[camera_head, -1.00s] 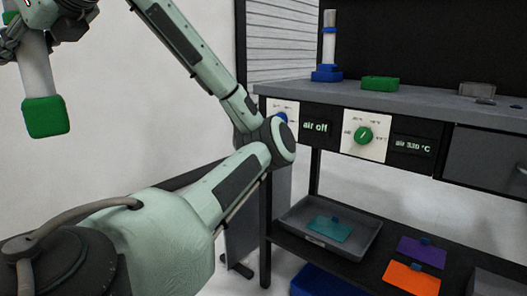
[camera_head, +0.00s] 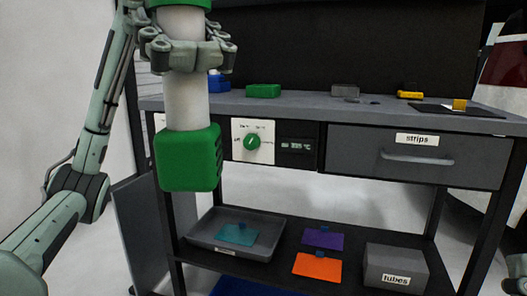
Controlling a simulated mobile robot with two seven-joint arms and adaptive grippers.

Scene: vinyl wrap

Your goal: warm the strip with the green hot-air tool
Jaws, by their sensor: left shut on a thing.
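My left gripper (camera_head: 188,57) is shut around the white barrel of the green hot-air tool (camera_head: 188,158). The tool hangs upright in front of the bench, with a green block at its lower end and a green cap at its top. On the bench top at the right lies a flat black piece (camera_head: 440,110) with a yellow block (camera_head: 460,105) on it. I cannot tell whether this is the strip.
The bench has a green dial (camera_head: 253,142), a small display, and a drawer labelled strips (camera_head: 415,158). A green block (camera_head: 263,91), a grey block (camera_head: 345,90) and a yellow piece (camera_head: 410,94) stand on top. The lower shelf holds a grey tray (camera_head: 205,236), coloured sheets and a tubes box (camera_head: 396,268).

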